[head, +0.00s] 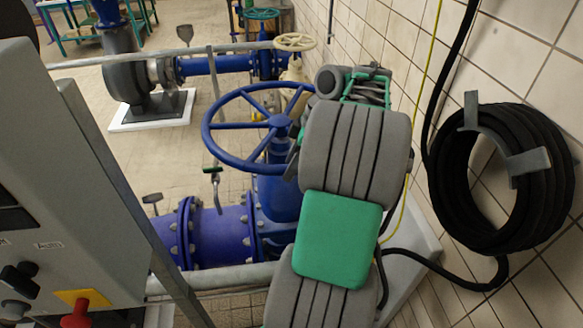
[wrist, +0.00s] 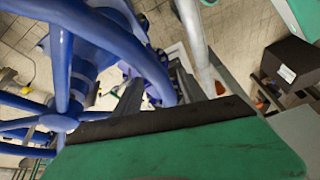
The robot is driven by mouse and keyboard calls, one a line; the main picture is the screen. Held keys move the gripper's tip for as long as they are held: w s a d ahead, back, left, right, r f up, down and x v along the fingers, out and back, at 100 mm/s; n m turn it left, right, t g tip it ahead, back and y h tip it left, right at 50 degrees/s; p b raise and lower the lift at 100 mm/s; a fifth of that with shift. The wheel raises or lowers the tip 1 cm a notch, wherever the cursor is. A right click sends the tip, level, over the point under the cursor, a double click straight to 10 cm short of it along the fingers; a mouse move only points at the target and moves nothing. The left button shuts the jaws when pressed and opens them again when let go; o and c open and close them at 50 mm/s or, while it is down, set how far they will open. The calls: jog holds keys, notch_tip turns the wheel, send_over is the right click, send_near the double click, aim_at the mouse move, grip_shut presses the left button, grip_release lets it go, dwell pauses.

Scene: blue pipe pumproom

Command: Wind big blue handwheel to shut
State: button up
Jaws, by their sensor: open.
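The big blue handwheel (head: 208,112) lies roughly level on its stem above the blue valve body in the head view. Its right rim is partly hidden behind my arm. In the wrist view its thick rim (wrist: 105,38) curves across the left and middle, with the hub (wrist: 58,122) at lower left. My gripper (wrist: 158,90) is open, and the rim shows between its dark fingers. I cannot tell whether either finger touches the rim. In the head view my arm mostly hides the gripper, which is at the wheel's right side.
A tiled wall with a black hose coil (head: 500,180) is close on the right. A grey control cabinet (head: 65,200) stands at left. Metal railing (head: 225,280) crosses in front of the blue pipe (head: 215,235). A cream handwheel (head: 295,42) and a green one (head: 262,14) are farther back.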

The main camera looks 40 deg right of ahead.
jog(key=shift+c, duration=0.3)
grip_shut()
dwell(0.3)
jog(key=shift+f, duration=0.15)
dwell(0.7)
